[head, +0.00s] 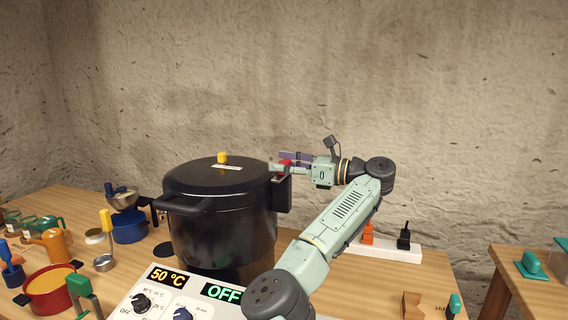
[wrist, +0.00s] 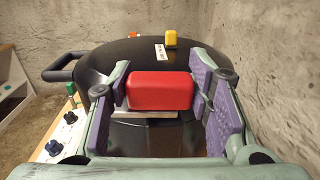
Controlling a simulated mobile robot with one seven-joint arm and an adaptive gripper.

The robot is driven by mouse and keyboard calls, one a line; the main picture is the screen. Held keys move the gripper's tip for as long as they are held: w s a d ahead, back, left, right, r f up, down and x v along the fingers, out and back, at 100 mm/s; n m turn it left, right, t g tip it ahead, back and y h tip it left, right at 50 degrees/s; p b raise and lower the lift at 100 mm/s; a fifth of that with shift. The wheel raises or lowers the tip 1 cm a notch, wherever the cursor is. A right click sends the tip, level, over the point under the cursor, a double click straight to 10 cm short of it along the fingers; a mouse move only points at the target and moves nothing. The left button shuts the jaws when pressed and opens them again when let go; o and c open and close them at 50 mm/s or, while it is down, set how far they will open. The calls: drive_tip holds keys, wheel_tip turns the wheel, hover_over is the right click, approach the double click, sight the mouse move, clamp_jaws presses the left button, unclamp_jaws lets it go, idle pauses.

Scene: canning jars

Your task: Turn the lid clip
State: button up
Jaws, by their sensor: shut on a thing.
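The lid clip is a red block (wrist: 160,91) on a metal plate at the rim of the black pot's lid. It also shows in the head view (head: 285,163), partly hidden by my fingers. My gripper (wrist: 160,92) is at the right side of the pot, its purple-padded fingers on either side of the red clip and shut on it. In the head view my gripper (head: 281,168) reaches in level from the right. The large black pot (head: 222,235) stands upright with its dark lid (head: 200,180) on and a yellow knob (head: 222,158) on top.
A control panel (head: 200,297) reading 50 °C and OFF stands in front of the pot. Cups, a blue pot (head: 129,228) and a red pan (head: 50,291) crowd the left. A white power strip (head: 385,249) lies behind my arm. The wall is close behind.

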drive_tip(key=shift+f+n+g+y, duration=0.1)
drive_tip(key=shift+n+g+y, duration=0.2)
drive_tip(key=shift+n+g, duration=0.35)
drive_tip(key=o, duration=1.2)
drive_tip(key=shift+c, duration=0.2)
drive_tip(key=v, duration=1.2)
drive_tip(key=shift+w, duration=0.1)
